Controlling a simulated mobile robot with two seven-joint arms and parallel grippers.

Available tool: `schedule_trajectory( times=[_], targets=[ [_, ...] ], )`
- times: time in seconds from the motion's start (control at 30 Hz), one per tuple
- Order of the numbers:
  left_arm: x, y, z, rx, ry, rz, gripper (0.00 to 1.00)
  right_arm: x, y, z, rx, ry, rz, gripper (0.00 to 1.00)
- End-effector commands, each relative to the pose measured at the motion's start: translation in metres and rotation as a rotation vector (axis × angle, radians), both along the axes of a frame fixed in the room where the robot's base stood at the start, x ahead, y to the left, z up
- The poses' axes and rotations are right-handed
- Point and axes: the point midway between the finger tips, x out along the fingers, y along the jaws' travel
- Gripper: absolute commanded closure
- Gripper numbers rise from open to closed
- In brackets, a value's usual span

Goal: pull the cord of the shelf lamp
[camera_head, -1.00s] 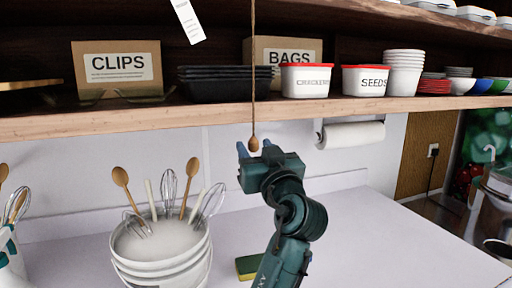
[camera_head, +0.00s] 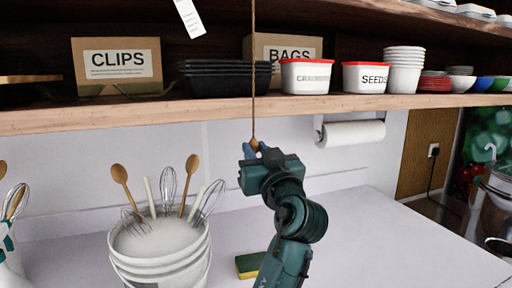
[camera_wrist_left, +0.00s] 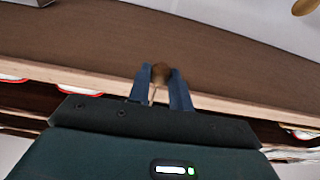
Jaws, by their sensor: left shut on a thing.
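The lamp cord (camera_head: 254,70) hangs straight down in front of the shelf in the head view, with a small wooden knob (camera_head: 254,143) at its lower end. My left gripper (camera_head: 252,150) is just below the shelf edge and is shut on the knob. In the left wrist view the knob (camera_wrist_left: 160,72) sits between the two blue fingertips of the left gripper (camera_wrist_left: 163,78). The lamp itself cannot be made out. My right gripper is in neither view.
The wooden shelf (camera_head: 150,118) runs above, with a CLIPS box (camera_head: 118,66), black trays (camera_head: 225,78) and red-lidded tubs (camera_head: 306,76). A white bucket of utensils (camera_head: 160,245) stands left of my arm. A sponge (camera_head: 249,264) lies beside it.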

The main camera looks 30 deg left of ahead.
Motion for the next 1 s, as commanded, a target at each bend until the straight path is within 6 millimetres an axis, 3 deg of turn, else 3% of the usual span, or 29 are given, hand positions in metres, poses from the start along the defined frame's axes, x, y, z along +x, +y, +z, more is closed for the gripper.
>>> schedule_trajectory(
  times=[0.07, 0.77, 0.8, 1.0],
  targets=[
    [0.000, 0.000, -0.006, -0.001, 0.001, 0.000, 0.92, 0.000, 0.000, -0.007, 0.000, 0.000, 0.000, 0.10],
    [0.000, 0.000, 0.008, -0.001, 0.002, 0.001, 0.92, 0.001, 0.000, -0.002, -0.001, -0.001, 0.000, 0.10],
    [0.000, 0.000, 0.008, -0.001, 0.002, 0.000, 0.79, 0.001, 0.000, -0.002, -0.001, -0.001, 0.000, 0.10],
    [0.000, 0.000, 0.008, 0.000, 0.001, 0.000, 0.62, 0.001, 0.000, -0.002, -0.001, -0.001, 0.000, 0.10]
  ],
)
